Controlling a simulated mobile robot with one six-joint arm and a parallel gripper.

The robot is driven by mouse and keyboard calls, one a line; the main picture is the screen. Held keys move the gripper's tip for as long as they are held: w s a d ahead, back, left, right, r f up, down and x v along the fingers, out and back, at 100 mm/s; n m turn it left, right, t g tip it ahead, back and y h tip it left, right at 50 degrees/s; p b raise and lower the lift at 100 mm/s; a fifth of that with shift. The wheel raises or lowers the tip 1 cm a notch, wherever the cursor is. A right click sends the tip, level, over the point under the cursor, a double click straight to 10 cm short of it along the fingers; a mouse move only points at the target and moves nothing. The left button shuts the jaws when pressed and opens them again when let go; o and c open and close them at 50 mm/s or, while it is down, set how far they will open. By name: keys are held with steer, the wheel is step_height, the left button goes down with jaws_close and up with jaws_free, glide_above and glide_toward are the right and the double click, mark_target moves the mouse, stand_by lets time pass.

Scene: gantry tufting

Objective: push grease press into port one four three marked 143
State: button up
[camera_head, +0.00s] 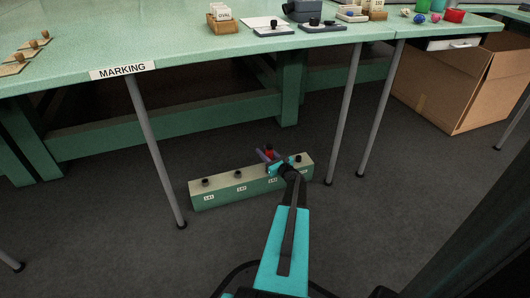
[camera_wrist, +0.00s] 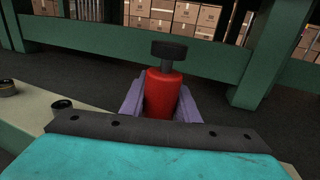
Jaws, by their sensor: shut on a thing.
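The grease press is a red cylinder with a black knob on top. It stands upright between the purple jaws of my gripper (camera_wrist: 160,104) in the wrist view (camera_wrist: 164,92). In the head view the press (camera_head: 269,151) is small, above the third position from the left on a long green block (camera_head: 222,197). The block has a row of dark ports and white labels on its front. The label (camera_head: 272,181) below my gripper is too small to read surely. The port under the press is hidden, so I cannot tell whether the press touches it.
Other ports show at left (camera_head: 205,182), left of centre (camera_head: 238,172) and right (camera_head: 298,159). The block lies on the dark floor under the green table (camera_head: 180,60), among grey legs (camera_head: 155,150). A cardboard box (camera_head: 470,90) stands at right. Floor in front is clear.

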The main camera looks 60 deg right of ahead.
steer(key=shift+f, duration=0.35)
steer(key=o, duration=1.3)
steer(key=shift+c, duration=0.2)
steer(key=p+v, duration=0.4)
steer(key=v, duration=1)
steer(key=shift+p, duration=0.4)
steer(key=shift+w, duration=0.15)
